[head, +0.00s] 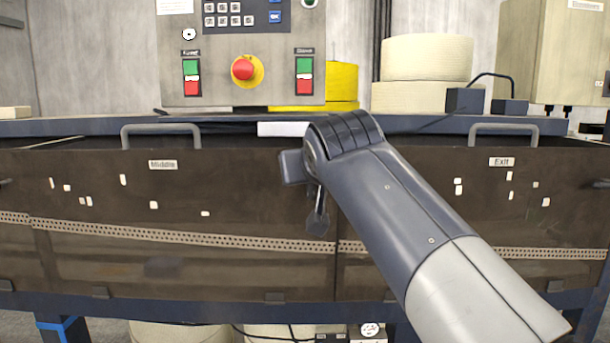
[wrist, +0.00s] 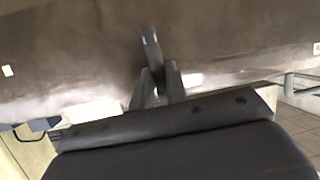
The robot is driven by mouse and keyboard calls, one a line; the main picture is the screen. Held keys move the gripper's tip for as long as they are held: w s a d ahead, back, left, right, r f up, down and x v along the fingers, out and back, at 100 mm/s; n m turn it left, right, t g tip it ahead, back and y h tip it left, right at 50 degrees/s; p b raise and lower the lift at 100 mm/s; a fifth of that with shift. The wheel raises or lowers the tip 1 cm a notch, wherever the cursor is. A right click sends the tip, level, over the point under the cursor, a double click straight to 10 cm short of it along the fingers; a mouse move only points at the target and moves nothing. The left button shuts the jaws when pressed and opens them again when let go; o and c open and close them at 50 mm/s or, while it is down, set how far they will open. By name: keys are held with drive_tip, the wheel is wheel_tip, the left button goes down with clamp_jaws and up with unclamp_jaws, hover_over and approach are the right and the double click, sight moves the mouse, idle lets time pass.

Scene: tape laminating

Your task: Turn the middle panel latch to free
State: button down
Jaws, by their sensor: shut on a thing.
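The middle panel (head: 110,225) is a dark, see-through panel with a "Middle" label (head: 163,165) and looks closed. My arm reaches in front of its right end, and my gripper is largely hidden behind my wrist in the head view. In the wrist view my gripper (wrist: 159,80) is shut on the latch (wrist: 150,48), a narrow grey handle standing out from the dark panel. The latch's base is hard to make out, and I cannot tell its exact turn angle.
An "Exit" panel (head: 480,215) adjoins on the right. Grey bar handles (head: 160,128) rise along the top edge. Above stands a control box (head: 225,60) with a red emergency button (head: 243,68). Pale tape rolls (head: 427,58) sit behind. The space before the panels is otherwise clear.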

drive_tip(key=shift+d+m, duration=0.2)
drive_tip(key=shift+m, duration=0.1)
idle(0.4)
drive_tip(key=c, duration=1.4)
unclamp_jaws()
drive_tip(key=shift+s, duration=0.1)
drive_tip(key=b+v, duration=0.1)
drive_tip(key=v, duration=0.9)
drive_tip(key=shift+s+d, duration=0.25)
drive_tip(key=shift+s, duration=0.05)
